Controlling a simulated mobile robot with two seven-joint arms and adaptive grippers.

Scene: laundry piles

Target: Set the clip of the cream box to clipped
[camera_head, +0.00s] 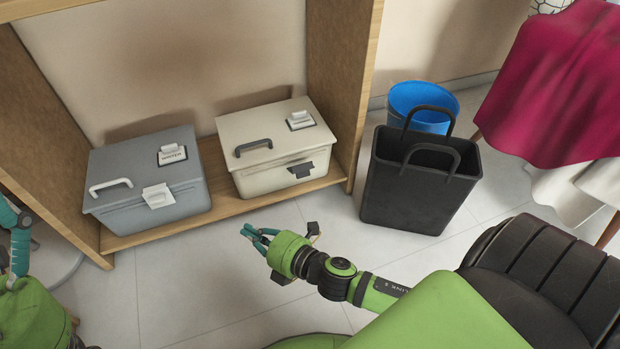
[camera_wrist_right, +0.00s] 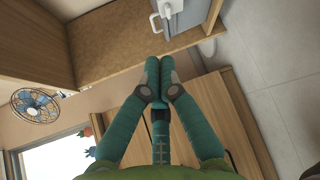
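The cream box (camera_head: 274,132) sits closed on the right part of the low wooden shelf. It has a dark handle (camera_head: 253,146) and a label (camera_head: 300,120) on its lid. Its dark clip (camera_head: 302,170) is on the front face and seems to stick out from it; its exact position is too small to tell. My right gripper (camera_head: 255,233) is in front of the shelf, below and left of the clip, apart from the box. In the right wrist view its fingertips (camera_wrist_right: 159,68) meet with nothing between them. My left gripper (camera_head: 18,238) is partly cut off at the left edge.
A grey box (camera_head: 130,160) with a white clip (camera_head: 158,196) stands left on the shelf (camera_head: 232,206); a grey box also shows in the wrist view (camera_wrist_right: 190,14). A black bag (camera_head: 408,190) and blue bin (camera_head: 424,99) stand right. Floor before the shelf is clear.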

